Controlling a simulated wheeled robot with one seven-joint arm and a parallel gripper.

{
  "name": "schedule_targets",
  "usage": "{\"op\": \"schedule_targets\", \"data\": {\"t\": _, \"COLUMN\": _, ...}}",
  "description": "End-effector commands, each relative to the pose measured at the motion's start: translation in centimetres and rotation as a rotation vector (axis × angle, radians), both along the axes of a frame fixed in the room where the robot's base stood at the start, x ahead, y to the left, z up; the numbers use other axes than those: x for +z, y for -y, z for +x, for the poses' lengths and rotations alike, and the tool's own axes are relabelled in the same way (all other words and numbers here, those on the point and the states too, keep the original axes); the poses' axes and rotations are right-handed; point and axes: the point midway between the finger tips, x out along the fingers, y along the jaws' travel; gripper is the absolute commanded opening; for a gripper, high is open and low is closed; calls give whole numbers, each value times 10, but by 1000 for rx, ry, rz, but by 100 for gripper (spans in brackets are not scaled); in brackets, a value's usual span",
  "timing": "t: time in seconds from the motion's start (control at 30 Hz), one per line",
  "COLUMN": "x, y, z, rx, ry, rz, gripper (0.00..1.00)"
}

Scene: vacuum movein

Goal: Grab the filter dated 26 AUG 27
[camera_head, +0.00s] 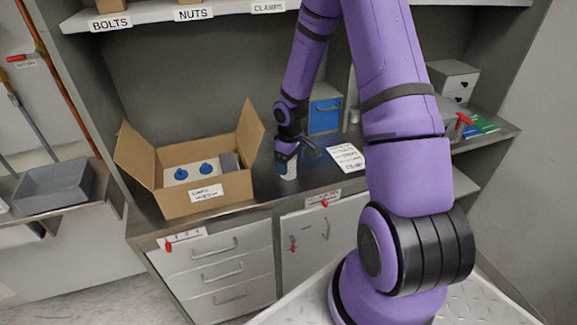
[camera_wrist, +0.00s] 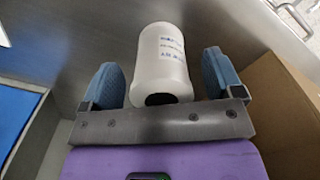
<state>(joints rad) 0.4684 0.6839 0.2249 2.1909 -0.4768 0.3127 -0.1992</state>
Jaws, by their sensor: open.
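A white cylindrical filter (camera_wrist: 162,60) stands between the two blue finger pads of my gripper (camera_wrist: 160,78) in the wrist view. There is a gap on each side, wider at the right pad. Its printed label (camera_wrist: 174,43) is too small and blurred to read the date. In the head view my gripper (camera_head: 288,150) is over the counter, with the white filter (camera_head: 289,172) upright below it. The gripper partly hides the filter's top.
An open cardboard box (camera_head: 188,205) holding blue-knobbed white items stands just left of the filter. A printed sheet (camera_head: 346,157) lies to the right on the counter (camera_head: 268,200). A shelf (camera_head: 160,14) runs above.

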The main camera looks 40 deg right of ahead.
Motion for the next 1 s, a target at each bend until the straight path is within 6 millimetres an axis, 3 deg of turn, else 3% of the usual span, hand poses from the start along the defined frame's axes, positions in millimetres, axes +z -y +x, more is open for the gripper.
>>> {"op": "schedule_targets", "data": {"t": 0.27, "x": -3, "y": 0, "z": 0, "rx": 0, "ry": 1, "rz": 0, "gripper": 86}}
{"op": "schedule_targets", "data": {"t": 0.5, "x": -3, "y": 0, "z": 0, "rx": 0, "ry": 1, "rz": 0, "gripper": 33}}
{"op": "schedule_targets", "data": {"t": 0.53, "x": -3, "y": 0, "z": 0, "rx": 0, "ry": 1, "rz": 0, "gripper": 29}}
{"op": "schedule_targets", "data": {"t": 1.0, "x": 8, "y": 1, "z": 1, "rx": -1, "ry": 3, "rz": -1, "gripper": 29}}
